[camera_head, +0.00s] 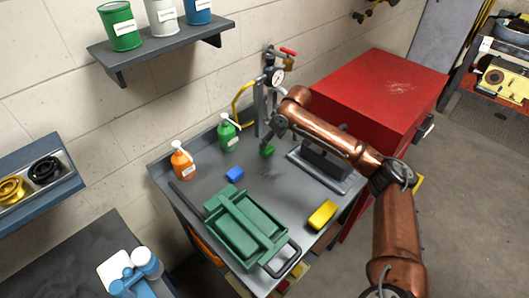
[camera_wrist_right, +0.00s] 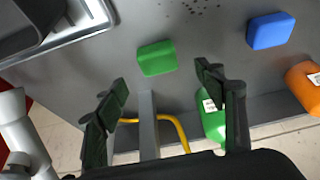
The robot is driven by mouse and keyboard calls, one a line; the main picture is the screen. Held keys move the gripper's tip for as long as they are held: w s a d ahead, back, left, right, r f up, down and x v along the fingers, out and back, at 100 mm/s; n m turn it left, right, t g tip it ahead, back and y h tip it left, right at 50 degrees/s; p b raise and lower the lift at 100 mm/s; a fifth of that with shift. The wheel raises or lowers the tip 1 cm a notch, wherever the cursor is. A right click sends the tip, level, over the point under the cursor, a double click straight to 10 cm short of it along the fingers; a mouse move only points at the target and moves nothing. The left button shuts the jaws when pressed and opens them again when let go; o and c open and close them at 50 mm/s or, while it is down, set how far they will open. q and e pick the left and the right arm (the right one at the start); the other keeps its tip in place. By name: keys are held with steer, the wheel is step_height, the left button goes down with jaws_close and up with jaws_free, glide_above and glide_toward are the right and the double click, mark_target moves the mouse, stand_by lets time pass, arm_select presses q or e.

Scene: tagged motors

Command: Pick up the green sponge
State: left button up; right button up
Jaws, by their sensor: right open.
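The green sponge (camera_head: 267,151) is a small block lying on the grey workbench (camera_head: 205,180), near its back. In the right wrist view the green sponge (camera_wrist_right: 156,58) lies just beyond the fingertips, roughly centred between them. My right gripper (camera_head: 279,130) is above the bench beside the sponge in the head view. In the wrist view my right gripper (camera_wrist_right: 163,88) is open, with nothing between its fingers and a gap to the sponge. My left gripper does not show.
A blue block (camera_head: 234,174), an orange bottle (camera_head: 181,160) and a green bottle (camera_head: 227,133) stand near the sponge. A green toolbox (camera_head: 244,226) and a yellow block (camera_head: 322,214) are at the front. A grey post with a gauge (camera_head: 278,77) rises behind.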

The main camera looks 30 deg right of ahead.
mark_target(268, 148)
steer(key=shift+x, duration=1.25)
steer(key=b+x, duration=0.2)
steer(key=x, duration=0.2)
steer(key=shift+w+d+f, duration=0.1)
steer(key=shift+w+f, duration=0.15)
steer(key=shift+f, duration=0.05)
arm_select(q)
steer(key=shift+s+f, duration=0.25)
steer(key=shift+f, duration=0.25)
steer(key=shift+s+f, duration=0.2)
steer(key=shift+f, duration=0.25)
arm_select(e)
steer(key=shift+s+r, duration=0.1)
steer(key=c, duration=0.9)
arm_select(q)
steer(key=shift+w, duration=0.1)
arm_select(e)
steer(key=shift+c, duration=0.2)
